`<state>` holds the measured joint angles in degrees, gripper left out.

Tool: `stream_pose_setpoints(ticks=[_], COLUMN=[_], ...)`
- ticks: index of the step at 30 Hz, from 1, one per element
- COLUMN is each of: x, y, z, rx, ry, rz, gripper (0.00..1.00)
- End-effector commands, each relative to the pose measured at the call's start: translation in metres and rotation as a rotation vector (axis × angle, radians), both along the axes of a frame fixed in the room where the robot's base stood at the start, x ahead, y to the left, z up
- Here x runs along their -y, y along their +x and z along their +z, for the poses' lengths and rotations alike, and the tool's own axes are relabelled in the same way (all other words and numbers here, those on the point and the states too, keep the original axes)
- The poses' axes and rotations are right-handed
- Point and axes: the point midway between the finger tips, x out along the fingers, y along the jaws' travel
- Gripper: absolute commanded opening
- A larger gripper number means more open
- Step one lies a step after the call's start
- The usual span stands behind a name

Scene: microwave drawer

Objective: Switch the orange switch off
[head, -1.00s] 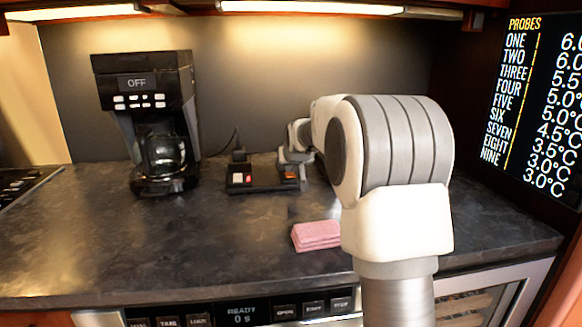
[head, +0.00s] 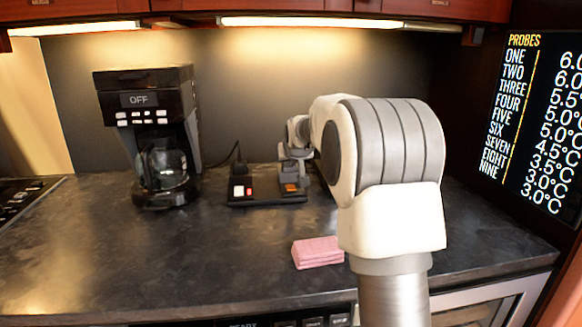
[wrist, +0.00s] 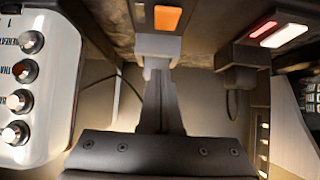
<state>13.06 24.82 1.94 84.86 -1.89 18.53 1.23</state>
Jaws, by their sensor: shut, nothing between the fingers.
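The orange switch (head: 291,188) sits at the right end of a dark switch base (head: 265,199) on the counter. In the wrist view the orange switch (wrist: 167,18) shows at the top, just beyond my fingertips. My gripper (head: 291,176) is shut and empty, right at the orange switch. Its closed fingers show in the wrist view (wrist: 158,64), close to the edge of the switch's housing. I cannot tell whether they touch it. A red and white switch (head: 241,191) is at the left end of the base; it also shows in the wrist view (wrist: 275,32).
A black coffee maker (head: 150,135) reading OFF stands on the left of the counter (head: 180,250). A white device with several knobs (wrist: 55,70) is close at the left in the wrist view. A probe display (head: 540,110) is at the right.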

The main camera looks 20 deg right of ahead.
Motion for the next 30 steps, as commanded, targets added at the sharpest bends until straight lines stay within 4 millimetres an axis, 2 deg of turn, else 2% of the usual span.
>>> stream_pose_setpoints(ticks=[1, 3, 12, 18, 30], x=[-0.002, -0.004, -0.010, -0.012, -0.012], y=[-0.006, -0.017, -0.051, -0.060, -0.060], z=[0.016, 0.028, 0.070, 0.079, 0.079], rx=[0.004, 0.004, 0.001, 0.000, -0.001], ry=[-0.001, -0.001, 0.001, 0.001, 0.000], rz=[0.000, 0.000, -0.001, -0.001, 0.000], gripper=[0.00, 0.00, 0.00, 0.00, 0.00])
